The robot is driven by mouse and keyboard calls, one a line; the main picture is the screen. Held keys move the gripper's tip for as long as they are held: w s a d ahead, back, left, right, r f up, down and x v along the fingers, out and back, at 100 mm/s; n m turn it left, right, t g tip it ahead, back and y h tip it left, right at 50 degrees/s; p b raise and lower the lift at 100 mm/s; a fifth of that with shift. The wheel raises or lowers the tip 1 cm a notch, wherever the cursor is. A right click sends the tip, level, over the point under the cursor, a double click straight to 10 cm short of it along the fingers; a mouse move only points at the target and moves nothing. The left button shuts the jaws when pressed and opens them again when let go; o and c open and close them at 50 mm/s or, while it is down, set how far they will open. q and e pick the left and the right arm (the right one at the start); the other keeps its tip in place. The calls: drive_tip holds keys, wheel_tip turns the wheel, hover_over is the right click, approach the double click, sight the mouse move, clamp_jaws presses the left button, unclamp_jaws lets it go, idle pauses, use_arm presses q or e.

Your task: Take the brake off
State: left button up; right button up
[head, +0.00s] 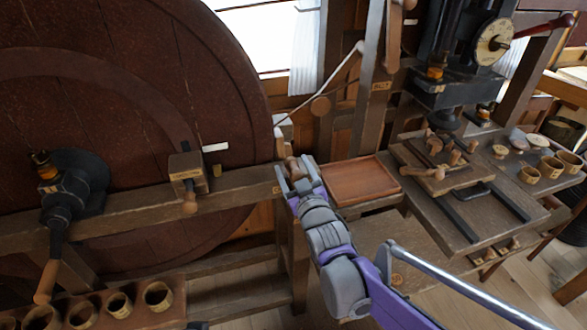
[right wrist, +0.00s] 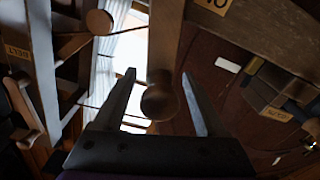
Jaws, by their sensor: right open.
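My right gripper (head: 293,172) is open at the end of the wooden beam, beside the big brown wheel (head: 110,90). A round wooden knob (right wrist: 160,101) stands between its two fingers in the right wrist view, with a gap on each side. In the head view this knob (head: 292,165) is partly hidden by the gripper. A small label (right wrist: 217,4) is on the wood near it. A wooden block with a label and a hanging knob (head: 187,172) sits on the beam against the wheel. I cannot read which part is the brake. My left gripper is not in view.
A reddish wooden tray (head: 361,181) lies right of my right gripper. A dark crank with a wooden handle (head: 48,280) is at the left, above a rack of cups (head: 118,303). A bench with wooden parts (head: 437,165) and a dark press (head: 462,55) stand at the right.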

clamp_jaws()
idle(1.3)
